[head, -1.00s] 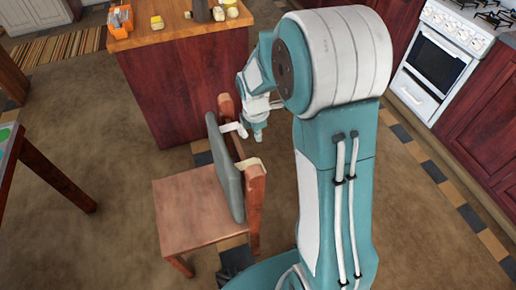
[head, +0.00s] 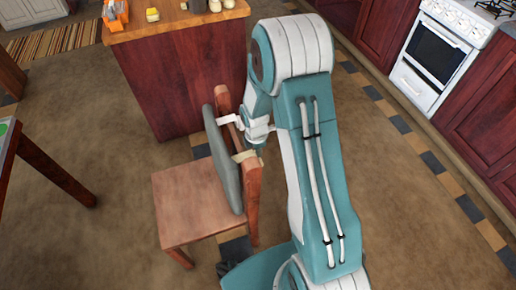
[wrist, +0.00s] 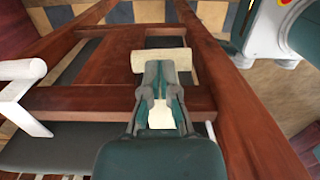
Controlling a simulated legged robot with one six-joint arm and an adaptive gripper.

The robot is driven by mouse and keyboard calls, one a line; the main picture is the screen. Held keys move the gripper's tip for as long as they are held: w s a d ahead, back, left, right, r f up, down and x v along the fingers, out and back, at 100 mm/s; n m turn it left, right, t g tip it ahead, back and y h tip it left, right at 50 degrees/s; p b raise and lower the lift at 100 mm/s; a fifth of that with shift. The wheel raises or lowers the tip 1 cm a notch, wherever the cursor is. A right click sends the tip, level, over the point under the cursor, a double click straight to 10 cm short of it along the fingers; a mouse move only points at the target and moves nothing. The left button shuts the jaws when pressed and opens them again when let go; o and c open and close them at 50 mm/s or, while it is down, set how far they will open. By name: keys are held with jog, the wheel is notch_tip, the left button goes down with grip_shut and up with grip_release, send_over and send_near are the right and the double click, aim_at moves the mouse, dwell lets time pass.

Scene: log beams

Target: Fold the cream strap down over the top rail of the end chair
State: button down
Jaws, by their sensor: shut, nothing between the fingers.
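The end chair (head: 200,200) is brown wood, with a grey pad (head: 222,165) against its back. The cream strap (head: 244,156) shows at the near part of the chair's back. In the wrist view a cream piece of the strap (wrist: 158,60) lies crosswise just beyond my fingertips, and more cream shows below, between my fingers. My gripper (wrist: 159,68) is shut, with nothing held, over the wooden bars of the chair back. In the head view its end is beside the back, partly hidden by my arm. I cannot tell whether the fingertips touch the strap.
A white bracket-like piece (head: 231,121) sits at the far part of the chair back, also at left in the wrist view (wrist: 20,88). A wooden counter (head: 180,85) stands behind the chair. A table (head: 45,160) is at left. A white stove (head: 440,50) is at upper right.

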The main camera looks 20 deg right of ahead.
jog(key=shift+a, duration=0.15)
jog(key=shift+a+f, duration=0.1)
jog(key=shift+f, duration=0.5)
jog(key=shift+s+f, duration=0.25)
jog(key=shift+s, duration=0.05)
jog(key=shift+r, duration=0.1)
